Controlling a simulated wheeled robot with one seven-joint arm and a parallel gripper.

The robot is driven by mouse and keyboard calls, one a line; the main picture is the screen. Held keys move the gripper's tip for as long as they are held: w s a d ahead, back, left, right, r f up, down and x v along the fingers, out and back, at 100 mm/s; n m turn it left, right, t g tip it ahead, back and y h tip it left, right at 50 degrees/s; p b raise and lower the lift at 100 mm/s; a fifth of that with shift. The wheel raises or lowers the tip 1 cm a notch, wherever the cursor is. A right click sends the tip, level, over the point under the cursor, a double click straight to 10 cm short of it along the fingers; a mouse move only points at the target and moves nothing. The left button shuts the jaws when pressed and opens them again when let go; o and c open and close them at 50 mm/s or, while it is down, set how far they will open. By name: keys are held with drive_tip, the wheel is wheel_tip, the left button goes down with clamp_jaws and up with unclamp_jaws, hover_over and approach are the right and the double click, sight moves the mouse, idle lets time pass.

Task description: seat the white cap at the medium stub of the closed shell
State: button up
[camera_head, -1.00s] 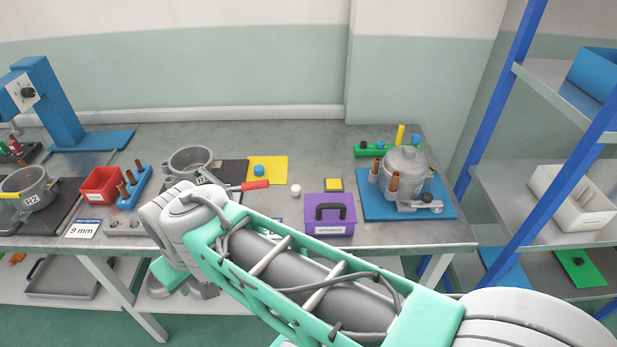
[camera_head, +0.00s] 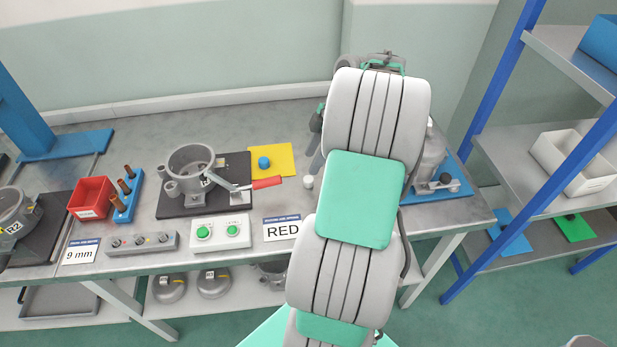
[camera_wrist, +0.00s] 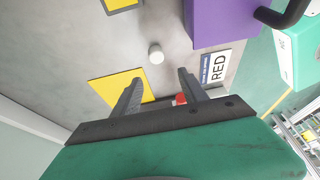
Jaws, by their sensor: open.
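The white cap (camera_head: 308,182) is a small white cylinder on the grey bench, just left of my arm. In the wrist view the white cap (camera_wrist: 155,54) stands on bare bench, ahead of my fingertips and roughly between their lines. My gripper (camera_wrist: 158,76) is open with nothing between its fingers, apart from the cap. The closed shell (camera_head: 433,158) is a grey domed body on a blue mat (camera_head: 461,180) at the right of the bench. My arm hides most of it, and its medium stub cannot be made out.
A purple box (camera_wrist: 222,20) stands close to the cap, beside a RED card (camera_wrist: 217,67). A yellow mat (camera_head: 284,158) with a blue cap (camera_head: 264,163) lies left of the cap. A shelf rack (camera_head: 478,215) stands at right.

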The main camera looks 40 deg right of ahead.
sight(311, 178)
drive_tip(key=shift+s+d+f+n, duration=0.5)
drive_tip(key=shift+s+d+f, duration=0.3)
drive_tip(key=shift+d, duration=0.25)
drive_tip(key=x, duration=0.7)
drive_tip(key=shift+w+a+r, duration=0.15)
drive_tip(key=shift+w+r, duration=0.05)
drive_tip(key=shift+w, duration=0.1)
clamp_jaws()
